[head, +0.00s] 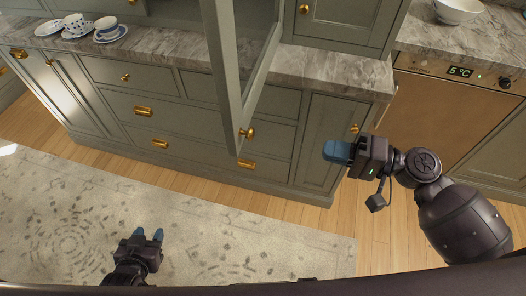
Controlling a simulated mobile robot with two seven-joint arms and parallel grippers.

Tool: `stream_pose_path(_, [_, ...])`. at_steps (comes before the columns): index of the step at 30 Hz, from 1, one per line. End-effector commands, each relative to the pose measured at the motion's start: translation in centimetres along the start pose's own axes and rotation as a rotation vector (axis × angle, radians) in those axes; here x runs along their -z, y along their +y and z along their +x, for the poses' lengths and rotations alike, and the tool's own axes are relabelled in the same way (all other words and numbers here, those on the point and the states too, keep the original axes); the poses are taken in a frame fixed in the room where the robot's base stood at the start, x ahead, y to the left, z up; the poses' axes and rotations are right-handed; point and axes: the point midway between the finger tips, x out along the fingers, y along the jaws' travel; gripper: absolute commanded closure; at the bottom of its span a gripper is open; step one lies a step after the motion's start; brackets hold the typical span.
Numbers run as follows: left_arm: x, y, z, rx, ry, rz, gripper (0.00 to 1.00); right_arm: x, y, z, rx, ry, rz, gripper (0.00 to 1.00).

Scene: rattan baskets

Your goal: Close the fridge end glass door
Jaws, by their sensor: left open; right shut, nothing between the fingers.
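A grey-green framed glass door (226,85) stands swung open above the counter, jutting out toward me past the counter's front edge. Its brass knob (247,132) is near the low corner of the frame. The door's upper part is cut off by the top of the view. My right gripper (336,152) is shut and empty, to the right of the knob and apart from the door. My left gripper (148,236) is open and empty, low at the left over the rug, far from the door.
Grey-green drawers (150,108) with brass pulls run below the marble counter (165,50). Blue-and-white cups (106,27) stand at the counter's left end, and a white bowl (458,10) stands at top right. The patterned rug (215,225) is clear.

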Motion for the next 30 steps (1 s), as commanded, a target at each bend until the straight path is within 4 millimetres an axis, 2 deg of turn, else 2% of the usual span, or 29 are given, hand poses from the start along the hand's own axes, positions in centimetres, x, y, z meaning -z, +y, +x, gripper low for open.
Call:
stream_pose_path(7, [0.2,0.0,-0.1,0.000,0.002,0.000,0.57,-0.8,-0.8,0.4,0.045,-0.050,0.084,1.00])
stream_pose_path(11, [1.0,0.0,-0.1,-0.001,0.011,0.001,0.57,-0.8,-1.0,1.8,0.045,-0.050,0.082,1.00])
stream_pose_path(22, [2.9,-0.2,-1.0,0.001,0.024,0.001,0.57,-1.1,-1.4,8.2,0.045,-0.048,0.082,1.00])
stream_pose_path(30, [3.6,-0.4,-1.9,0.003,0.018,-0.001,0.57,-1.3,-1.5,12.2,0.043,-0.049,0.082,1.00])
